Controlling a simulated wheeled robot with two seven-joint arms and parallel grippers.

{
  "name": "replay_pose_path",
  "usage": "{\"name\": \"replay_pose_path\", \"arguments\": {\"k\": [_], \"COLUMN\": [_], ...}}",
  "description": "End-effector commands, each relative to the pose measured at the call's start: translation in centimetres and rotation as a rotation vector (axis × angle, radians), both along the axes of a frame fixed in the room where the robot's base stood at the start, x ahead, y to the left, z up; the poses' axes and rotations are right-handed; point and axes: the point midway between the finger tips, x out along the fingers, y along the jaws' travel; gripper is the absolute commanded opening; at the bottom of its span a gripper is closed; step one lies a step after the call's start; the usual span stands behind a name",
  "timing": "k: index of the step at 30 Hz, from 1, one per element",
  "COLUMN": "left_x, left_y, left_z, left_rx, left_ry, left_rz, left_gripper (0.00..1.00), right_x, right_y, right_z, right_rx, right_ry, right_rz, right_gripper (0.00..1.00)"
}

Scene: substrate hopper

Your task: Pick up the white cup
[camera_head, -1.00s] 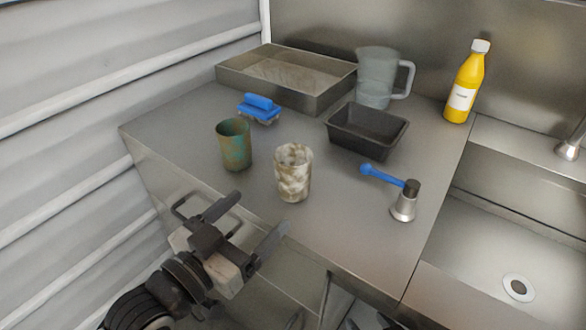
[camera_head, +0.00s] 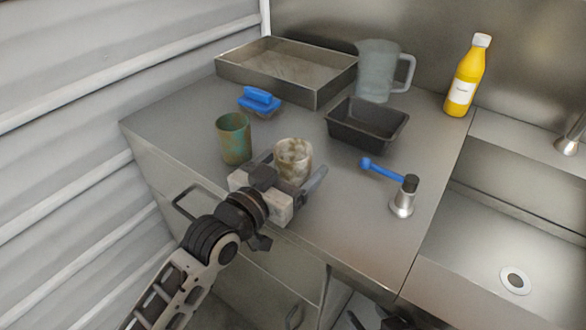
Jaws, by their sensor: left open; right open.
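The white cup (camera_head: 294,152), mottled with brown, stands upright on the steel counter near its front edge. My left gripper (camera_head: 292,166) is open at the cup's near side, with one finger on its left and one on its right. The gripper body hides the cup's lower part. I cannot tell whether the fingers touch it. My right gripper (camera_head: 372,318) shows only as dark parts at the bottom edge, below the counter front, open and away from the cup.
A green-brown cup (camera_head: 234,139) stands close left of the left gripper. Behind are a blue-handled brush (camera_head: 259,100), a metal tray (camera_head: 250,76), a black pan (camera_head: 352,133), a clear pitcher (camera_head: 374,75) and a yellow bottle (camera_head: 465,78). A blue-handled metal tool (camera_head: 402,200) stands right; a sink (camera_head: 480,255) lies beyond.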

Motion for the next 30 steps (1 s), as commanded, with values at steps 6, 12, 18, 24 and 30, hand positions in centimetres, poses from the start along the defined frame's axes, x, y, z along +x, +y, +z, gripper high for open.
{"name": "replay_pose_path", "arguments": {"k": [6,12,18,24,30], "left_x": [0.0,0.0,0.0,-0.1,0.0], "left_y": [0.0,0.0,0.0,0.0,0.0], "left_z": [0.0,0.0,0.2,3.3,7.4], "left_rx": [0.001,0.0,-0.001,-0.002,-0.001], "left_ry": [0.001,0.0,-0.001,-0.005,-0.005], "left_rz": [0.0,0.0,0.0,-0.001,0.0], "left_gripper": [0.54,0.31,0.3,0.3,0.3], "right_x": [0.0,0.1,0.2,0.2,0.1], "right_y": [0.0,0.0,0.0,0.0,-0.2], "right_z": [0.0,0.0,0.3,0.9,0.8], "right_rx": [-0.001,-0.001,0.0,-0.004,-0.014], "right_ry": [0.0,-0.001,-0.007,-0.01,-0.002], "right_rz": [0.001,0.0,0.002,0.002,0.004], "right_gripper": [0.46,0.46,0.46,0.46,0.46]}}
